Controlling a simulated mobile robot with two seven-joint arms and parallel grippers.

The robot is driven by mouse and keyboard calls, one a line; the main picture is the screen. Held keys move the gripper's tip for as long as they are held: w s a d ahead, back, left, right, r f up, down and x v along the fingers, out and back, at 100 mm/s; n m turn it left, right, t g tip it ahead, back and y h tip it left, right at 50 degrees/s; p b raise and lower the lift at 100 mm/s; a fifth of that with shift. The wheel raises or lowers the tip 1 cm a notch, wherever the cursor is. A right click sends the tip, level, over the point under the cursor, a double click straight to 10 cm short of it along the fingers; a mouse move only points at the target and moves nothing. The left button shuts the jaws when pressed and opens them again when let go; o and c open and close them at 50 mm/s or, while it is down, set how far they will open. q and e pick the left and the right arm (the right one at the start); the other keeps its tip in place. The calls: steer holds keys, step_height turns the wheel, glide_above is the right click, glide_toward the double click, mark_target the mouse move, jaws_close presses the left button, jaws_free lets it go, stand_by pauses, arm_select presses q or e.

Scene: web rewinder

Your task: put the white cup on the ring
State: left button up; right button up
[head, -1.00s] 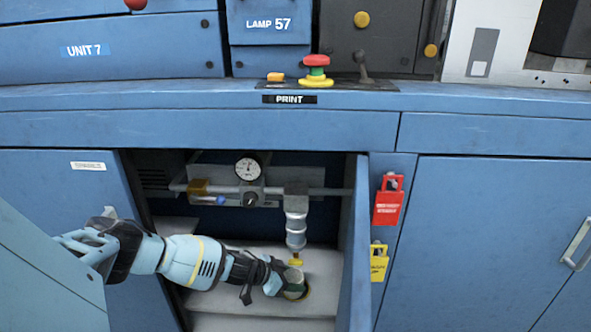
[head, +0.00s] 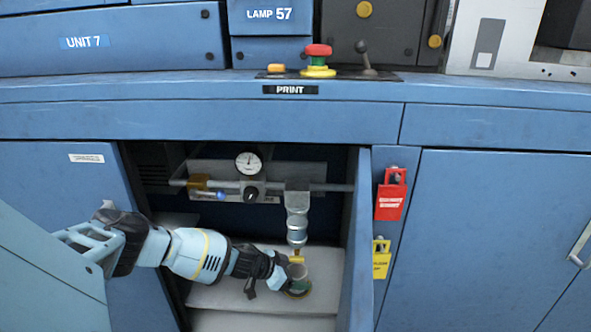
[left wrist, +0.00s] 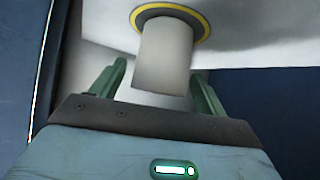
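The white cup (left wrist: 165,58) stands on the yellow and black ring (left wrist: 200,22), which lies on the pale cabinet shelf. In the left wrist view the ring shows around the cup's base. My left gripper (left wrist: 160,75) is open, with its green fingers on either side of the cup. A gap shows at the left finger; contact at the right finger is hard to judge. In the head view my left gripper (head: 287,275) reaches into the cabinet beside the cup (head: 297,270), and the ring (head: 297,294) is partly hidden. My right gripper is not in view.
A metal nozzle fitting (head: 297,225) hangs just above the cup. A pipe with a gauge (head: 248,163) crosses the cabinet behind. The open cabinet door (head: 356,245) stands close on the right. Free shelf (head: 225,296) lies in front of my arm.

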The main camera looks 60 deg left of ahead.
arm_select(q)
steer(key=shift+r, duration=0.15)
steer(key=p+v, duration=0.4)
steer(key=v, duration=0.3)
steer(key=shift+s+r+p, duration=0.2)
steer(key=shift+p, duration=0.15)
